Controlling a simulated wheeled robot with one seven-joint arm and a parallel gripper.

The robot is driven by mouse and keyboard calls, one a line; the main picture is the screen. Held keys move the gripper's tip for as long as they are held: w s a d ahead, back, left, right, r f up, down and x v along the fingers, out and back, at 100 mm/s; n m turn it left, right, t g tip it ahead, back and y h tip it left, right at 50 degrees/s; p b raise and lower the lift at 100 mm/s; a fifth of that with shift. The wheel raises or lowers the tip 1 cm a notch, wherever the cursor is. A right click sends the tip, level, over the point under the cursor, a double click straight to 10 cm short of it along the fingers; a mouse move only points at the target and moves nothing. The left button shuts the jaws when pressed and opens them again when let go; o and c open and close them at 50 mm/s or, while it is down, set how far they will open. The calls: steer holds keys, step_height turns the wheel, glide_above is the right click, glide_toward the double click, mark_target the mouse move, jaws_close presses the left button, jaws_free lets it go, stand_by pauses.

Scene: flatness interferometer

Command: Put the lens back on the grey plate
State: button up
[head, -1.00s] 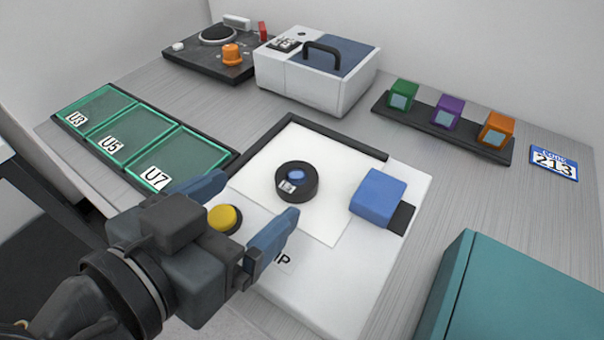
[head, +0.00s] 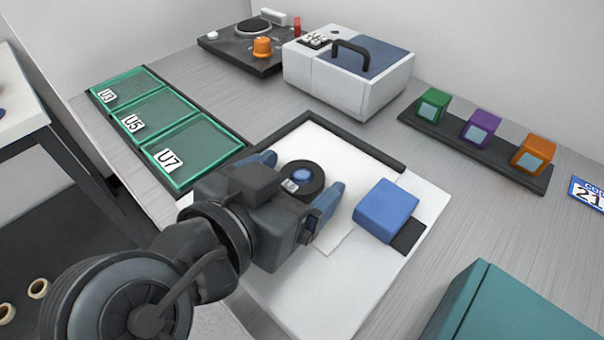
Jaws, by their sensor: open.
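A round black-rimmed piece with a blue centre and a small label, which looks like the lens (head: 314,171), lies on the white sheet (head: 345,160) of the pale instrument. My gripper (head: 298,179) is open, with one blue finger on either side of the lens. The gripper body hides the lens's near edge, and I cannot tell if the fingers touch it. A dark unit at the back left carries a round grey plate (head: 262,28) with a dark rim, apparently empty.
A blue block (head: 386,210) stands just right of the lens. A white box with a handle (head: 348,75) stands behind. Green trays (head: 160,125) lie left, a rack of coloured cubes (head: 470,135) right, and a teal box (head: 520,305) front right.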

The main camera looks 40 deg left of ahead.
mark_target(302, 186)
steer(key=shift+w+f, duration=0.2)
steer(key=shift+w, duration=0.25)
steer(key=c, duration=1.3)
steer(key=shift+o, duration=0.2)
steer(key=shift+r, duration=0.1)
steer(key=shift+r+p, duration=0.4)
steer(key=r+p, duration=0.2)
steer(key=r, duration=0.1)
steer(key=r+p, duration=0.1)
steer(key=p, duration=0.1)
steer(key=shift+s+d+r, duration=0.15)
steer(key=shift+d, duration=0.25)
steer(key=s+d+r+p, duration=0.3)
steer(key=d+r+p, duration=0.2)
steer(key=d, duration=0.5)
steer(key=shift+s+r+p, duration=0.3)
steer(key=shift+r, duration=0.1)
